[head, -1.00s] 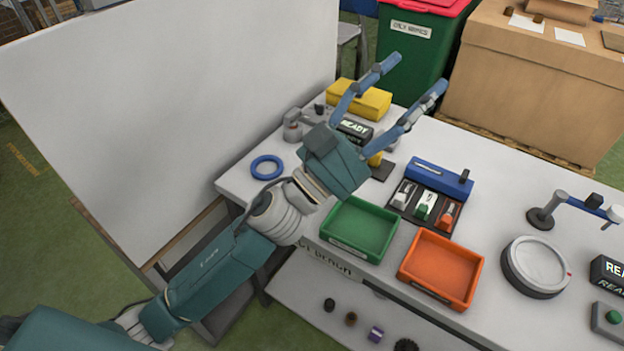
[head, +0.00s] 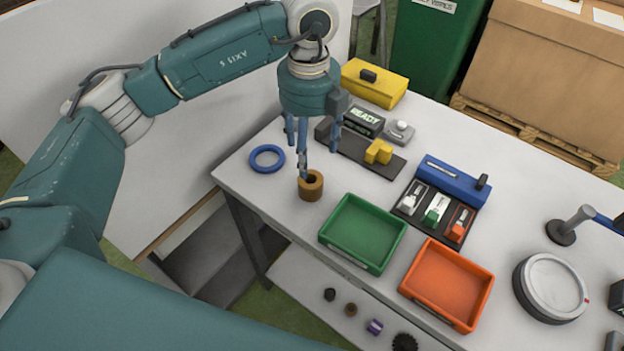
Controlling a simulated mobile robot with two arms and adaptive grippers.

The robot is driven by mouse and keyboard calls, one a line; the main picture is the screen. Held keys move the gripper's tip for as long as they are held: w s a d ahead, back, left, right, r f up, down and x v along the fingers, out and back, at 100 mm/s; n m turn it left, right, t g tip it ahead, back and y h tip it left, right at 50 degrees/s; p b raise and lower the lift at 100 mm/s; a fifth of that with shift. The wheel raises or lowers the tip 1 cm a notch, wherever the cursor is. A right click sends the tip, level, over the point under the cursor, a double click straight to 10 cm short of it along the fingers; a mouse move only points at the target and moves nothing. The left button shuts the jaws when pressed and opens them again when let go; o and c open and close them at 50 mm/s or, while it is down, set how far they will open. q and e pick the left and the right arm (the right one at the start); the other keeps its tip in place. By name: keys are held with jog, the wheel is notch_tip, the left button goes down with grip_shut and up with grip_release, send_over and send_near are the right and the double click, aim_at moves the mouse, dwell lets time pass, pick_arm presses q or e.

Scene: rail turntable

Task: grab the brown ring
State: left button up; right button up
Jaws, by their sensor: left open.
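The brown ring (head: 311,190) is a short, thick-walled cylinder standing upright on the white table near its left front edge. My left gripper (head: 316,160) points down just above it, with its fingers open. One fingertip overlaps the ring's top opening in the picture; I cannot tell whether it is inside or touching. Another finger is to the right of and behind the ring. My right gripper is not in view.
A blue ring (head: 267,158) lies to the left. A green tray (head: 374,263) and an orange tray (head: 435,312) are to the right. A dark fixture with a yellow block (head: 379,151) is behind. A white board (head: 60,60) stands left of the table.

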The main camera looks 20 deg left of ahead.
pick_arm(q)
jog(key=p, duration=0.1)
send_over(311, 178)
jog(key=s, duration=0.2)
notch_tip(311, 178, down, 5)
jog(key=f, duration=0.1)
jog(key=f+p, duration=0.1)
jog(key=f, duration=0.1)
jog(key=f+p, duration=0.1)
jog(key=shift+w+d+f, duration=0.2)
jog(key=shift+w+f, duration=0.05)
jog(key=shift+f, duration=0.3)
jog(key=shift+w+r, duration=0.1)
jog(key=c, duration=1.7)
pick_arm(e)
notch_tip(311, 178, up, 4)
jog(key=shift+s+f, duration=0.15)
pick_arm(q)
jog(key=shift+r, duration=0.1)
